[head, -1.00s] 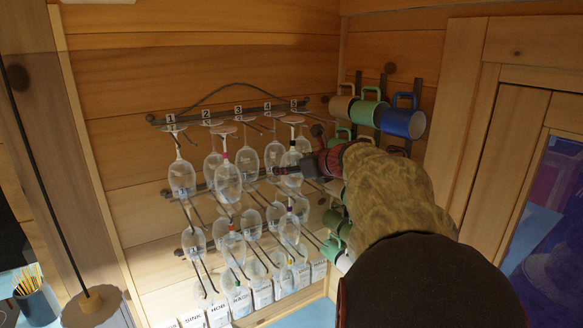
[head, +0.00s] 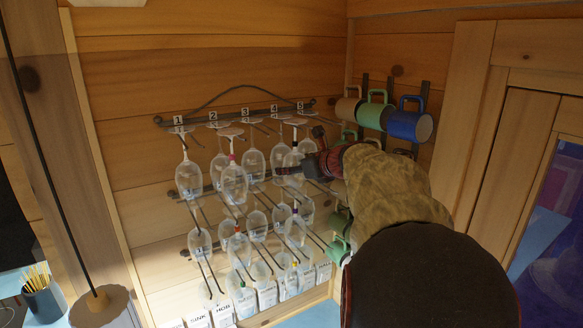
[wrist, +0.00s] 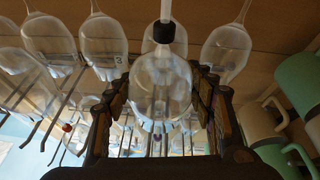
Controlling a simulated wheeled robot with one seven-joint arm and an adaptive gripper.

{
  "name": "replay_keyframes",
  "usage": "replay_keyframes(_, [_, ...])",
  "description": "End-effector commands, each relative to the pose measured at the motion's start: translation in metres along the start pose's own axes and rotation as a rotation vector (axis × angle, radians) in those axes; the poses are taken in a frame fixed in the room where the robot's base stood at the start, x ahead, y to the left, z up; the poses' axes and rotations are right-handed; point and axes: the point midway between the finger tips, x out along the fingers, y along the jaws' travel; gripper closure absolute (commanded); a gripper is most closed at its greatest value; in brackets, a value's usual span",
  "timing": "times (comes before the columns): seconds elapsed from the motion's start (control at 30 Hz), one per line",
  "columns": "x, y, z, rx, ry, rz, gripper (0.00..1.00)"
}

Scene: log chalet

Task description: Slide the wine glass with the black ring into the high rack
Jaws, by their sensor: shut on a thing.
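The wine glass with the black ring (wrist: 160,85) hangs upside down in the wrist view, its bowl between the two fingers of my gripper (wrist: 160,108). The black ring (wrist: 164,32) is on its stem. My gripper is shut on this glass. In the head view my gripper (head: 292,170) holds it near the right end of the high rack (head: 225,114), below labels 4 and 5. The glass foot (head: 295,121) is close to the rack's rods; whether it is between two of them I cannot tell. The gripper partly covers the bowl in the head view.
A pink-ringed glass (head: 233,180) and other glasses hang upside down left of my gripper. A lower rack below holds several more glasses. Mugs, including a blue mug (head: 410,123), hang to the right. White labelled boxes (head: 245,303) stand at the bottom.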

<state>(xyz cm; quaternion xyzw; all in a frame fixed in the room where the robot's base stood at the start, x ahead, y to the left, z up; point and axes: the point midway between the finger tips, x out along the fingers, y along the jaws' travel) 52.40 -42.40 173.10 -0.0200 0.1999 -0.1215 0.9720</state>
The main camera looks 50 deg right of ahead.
Motion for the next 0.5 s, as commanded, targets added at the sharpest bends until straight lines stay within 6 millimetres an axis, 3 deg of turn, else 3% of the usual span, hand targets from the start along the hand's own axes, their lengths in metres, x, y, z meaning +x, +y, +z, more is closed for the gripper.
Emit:
replay_keyframes(0.2, [-0.0003,-0.0001,0.0006,0.0,-0.001,0.0,0.62])
replay_keyframes(0.23, [-0.0004,-0.0002,0.0006,0.0,-0.001,0.0,0.45])
replay_keyframes(0.5, [-0.0003,-0.0002,0.0003,0.0,0.0,0.0,0.3])
